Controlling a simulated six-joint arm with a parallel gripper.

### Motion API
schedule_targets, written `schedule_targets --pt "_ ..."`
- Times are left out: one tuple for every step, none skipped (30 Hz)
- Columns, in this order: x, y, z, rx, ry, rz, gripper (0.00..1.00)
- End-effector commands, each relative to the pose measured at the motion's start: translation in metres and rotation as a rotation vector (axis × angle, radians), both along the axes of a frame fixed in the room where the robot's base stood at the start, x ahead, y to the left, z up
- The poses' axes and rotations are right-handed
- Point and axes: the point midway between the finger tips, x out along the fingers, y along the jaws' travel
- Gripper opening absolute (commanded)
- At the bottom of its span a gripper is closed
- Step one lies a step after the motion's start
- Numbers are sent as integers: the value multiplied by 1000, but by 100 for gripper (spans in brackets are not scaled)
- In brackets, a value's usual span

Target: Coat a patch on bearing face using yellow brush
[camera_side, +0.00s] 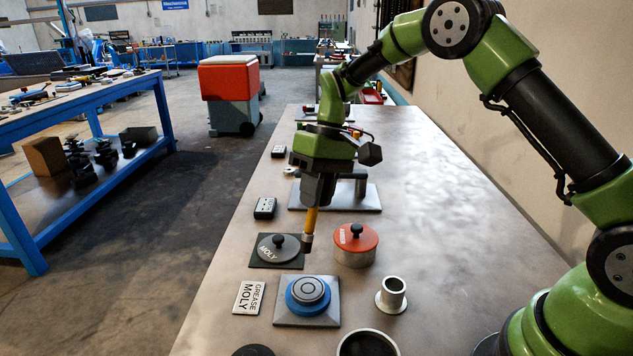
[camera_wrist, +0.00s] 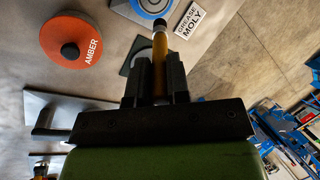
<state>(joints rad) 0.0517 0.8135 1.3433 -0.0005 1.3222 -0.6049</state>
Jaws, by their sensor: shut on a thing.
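My gripper (camera_side: 318,188) is shut on the yellow brush (camera_side: 311,218), which points down with its dark end lowest. In the wrist view the brush (camera_wrist: 160,60) stands between the two jaws of my gripper (camera_wrist: 157,88). The bearing (camera_side: 308,291) has a blue ring around a grey ringed face and sits on a square grey plate (camera_side: 290,318). In the side view the brush end is above and behind it, apart from it. Part of the bearing (camera_wrist: 153,6) shows at the wrist view's top edge. I cannot tell whether the bristles carry grease.
A grey MOLY lid (camera_side: 270,251) with a black knob lies left of the brush on a dark square. A red AMBER-lidded pot (camera_side: 355,243) stands right. A GREASE MOLY card (camera_side: 249,298) lies left of the bearing, a flanged metal bush (camera_side: 392,295) right. The bench's right side is clear.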

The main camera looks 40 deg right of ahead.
Motion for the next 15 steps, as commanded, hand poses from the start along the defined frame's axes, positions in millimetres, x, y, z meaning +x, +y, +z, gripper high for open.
schedule_targets --pt "0 0 -5 0 2 0 0" --pt "0 0 -8 1 2 0 0" --pt "0 0 -11 1 1 -1 0" --pt "0 0 -14 1 1 0 0" --pt "0 0 -17 1 2 0 0" --pt "0 0 -21 0 2 1 0" --pt "0 0 -23 0 2 0 0" --pt "0 0 -26 1 2 0 0" --pt "0 0 -30 1 2 0 0" --pt "0 0 -33 1 2 0 0" --pt "0 0 -35 1 3 0 0" --pt "0 0 -39 0 2 1 0" --pt "0 0 -41 1 1 0 0" --pt "0 0 -44 1 2 0 0" --pt "0 0 -50 1 3 0 0"
